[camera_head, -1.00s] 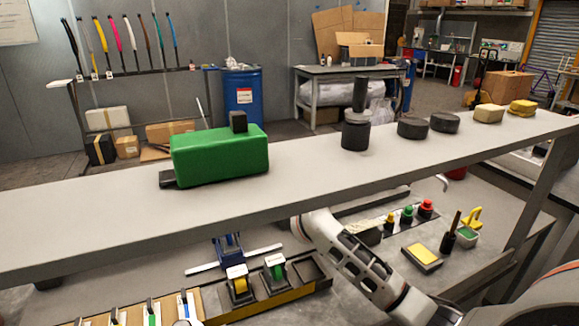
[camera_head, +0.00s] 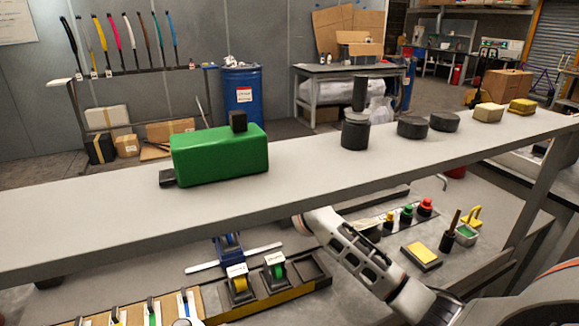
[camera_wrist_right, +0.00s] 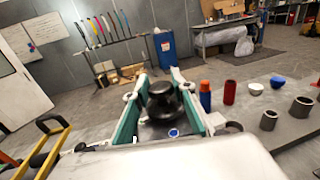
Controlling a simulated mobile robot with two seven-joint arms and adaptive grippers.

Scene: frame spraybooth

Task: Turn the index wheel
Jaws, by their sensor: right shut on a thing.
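In the right wrist view, a dark round knob (camera_wrist_right: 163,97) with a wider base stands between the fingers of my right gripper (camera_wrist_right: 161,110). The teal inner sides of the fingers are on either side of the knob, and the gripper is shut on it. A blue-and-white round mark (camera_wrist_right: 173,133) shows just in front of the knob. I cannot make out the wheel's full outline or its markings. In the head view my right arm reaches under the long shelf, which hides the gripper and the knob. My left gripper is not in view.
The long grey shelf (camera_head: 90,222) crosses above the workbench, with a green block (camera_head: 220,158) and black cylinders (camera_head: 355,134) on it. Below are a tray of coloured rolls (camera_head: 238,284), red, green and yellow buttons (camera_head: 408,214) and a yellow pad (camera_head: 421,254).

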